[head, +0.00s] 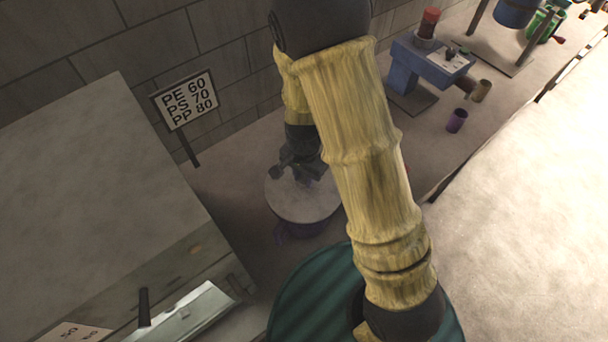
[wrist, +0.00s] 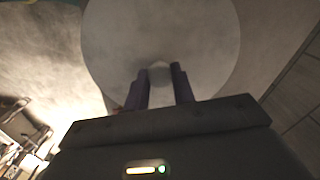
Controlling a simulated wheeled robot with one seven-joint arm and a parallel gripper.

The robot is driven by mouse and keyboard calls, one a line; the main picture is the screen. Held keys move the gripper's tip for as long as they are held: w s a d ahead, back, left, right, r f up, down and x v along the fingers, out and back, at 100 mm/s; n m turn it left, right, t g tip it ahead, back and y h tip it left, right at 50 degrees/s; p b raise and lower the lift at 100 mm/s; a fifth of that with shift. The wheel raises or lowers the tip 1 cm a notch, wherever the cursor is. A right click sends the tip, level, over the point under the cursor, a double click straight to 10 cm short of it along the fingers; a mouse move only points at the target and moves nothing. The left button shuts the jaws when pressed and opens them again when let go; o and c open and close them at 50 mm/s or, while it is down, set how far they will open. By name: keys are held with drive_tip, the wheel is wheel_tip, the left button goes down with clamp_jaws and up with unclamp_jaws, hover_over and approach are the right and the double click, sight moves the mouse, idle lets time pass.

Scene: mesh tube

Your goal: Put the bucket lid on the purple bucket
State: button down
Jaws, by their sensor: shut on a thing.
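The bucket lid (head: 303,207) is a pale grey disc, and it fills the upper middle of the wrist view (wrist: 160,35). My gripper (head: 298,176) is above the lid, with its two fingers (wrist: 161,84) on either side of the small pale knob (wrist: 160,70) at the lid's middle. It is shut on that knob. The purple bucket (head: 298,230) shows as a dark purple band just under the lid in the head view. The lid covers its mouth. I cannot tell whether the lid rests on the rim or is slightly above it.
A large grey cabinet (head: 95,180) stands at the left. A sign (head: 187,100) stands behind it by the block wall. A blue machine (head: 430,65) and a small purple cup (head: 457,120) stand at the back right.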

drive_tip(key=shift+s, duration=0.2)
drive_tip(key=shift+w+f, duration=0.1)
idle(0.5)
drive_tip(key=c, duration=0.6)
unclamp_jaws()
drive_tip(key=shift+r+p, duration=3.35)
drive_tip(key=shift+r, duration=0.2)
drive_tip(key=shift+d, duration=0.1)
